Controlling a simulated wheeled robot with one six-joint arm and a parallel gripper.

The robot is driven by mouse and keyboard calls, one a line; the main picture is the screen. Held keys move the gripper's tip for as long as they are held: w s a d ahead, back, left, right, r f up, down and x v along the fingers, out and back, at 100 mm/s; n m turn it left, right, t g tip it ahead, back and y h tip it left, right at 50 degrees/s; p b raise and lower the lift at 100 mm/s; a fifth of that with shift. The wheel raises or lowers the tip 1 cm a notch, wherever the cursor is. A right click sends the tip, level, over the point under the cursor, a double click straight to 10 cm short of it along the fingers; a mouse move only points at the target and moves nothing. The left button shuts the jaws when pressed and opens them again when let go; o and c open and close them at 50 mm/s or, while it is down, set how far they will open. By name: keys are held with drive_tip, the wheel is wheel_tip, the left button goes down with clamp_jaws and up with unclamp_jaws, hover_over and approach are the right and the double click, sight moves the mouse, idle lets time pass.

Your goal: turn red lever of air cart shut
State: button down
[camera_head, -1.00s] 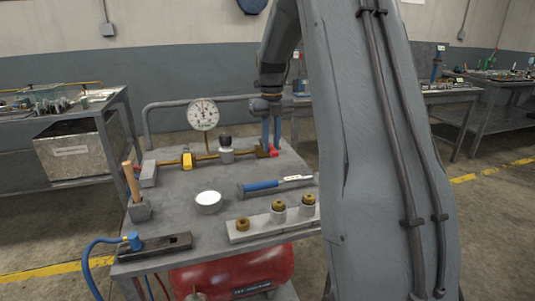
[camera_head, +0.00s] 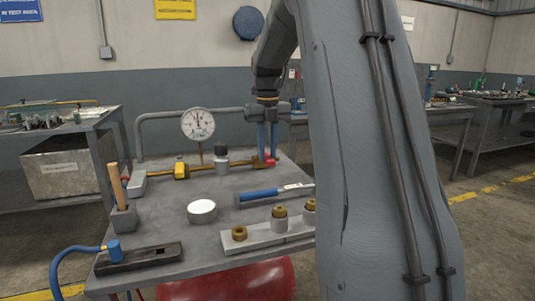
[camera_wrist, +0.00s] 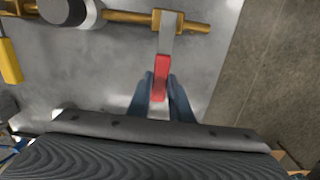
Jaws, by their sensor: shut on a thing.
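The air cart (camera_head: 165,215) is a grey-topped cart with a brass pipe along its back part. The red lever (camera_wrist: 160,78) sits on a grey metal arm that runs from the brass valve (camera_wrist: 180,22) at the pipe's right end. In the wrist view the lever points straight away from the pipe, across it. My gripper (camera_wrist: 160,98) has its blue fingers on both sides of the red handle and is shut on it. In the head view the fingers (camera_head: 267,140) reach down at the back right of the cart top, and only a bit of red shows beside them.
A pressure gauge (camera_head: 198,124), a yellow handle (camera_head: 181,171) and a grey-black knob (camera_head: 221,158) stand along the pipe. A blue-handled tool (camera_head: 258,195), a white round tin (camera_head: 202,211) and a block with brass fittings (camera_head: 265,236) lie in front.

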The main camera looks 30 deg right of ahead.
sight(268, 156)
drive_tip(key=shift+r, duration=0.1)
drive_tip(key=c, duration=1.6)
unclamp_jaws()
wheel_tip(268, 156, up, 8)
drive_tip(key=shift+f+p, duration=0.1)
drive_tip(key=shift+p, duration=0.5)
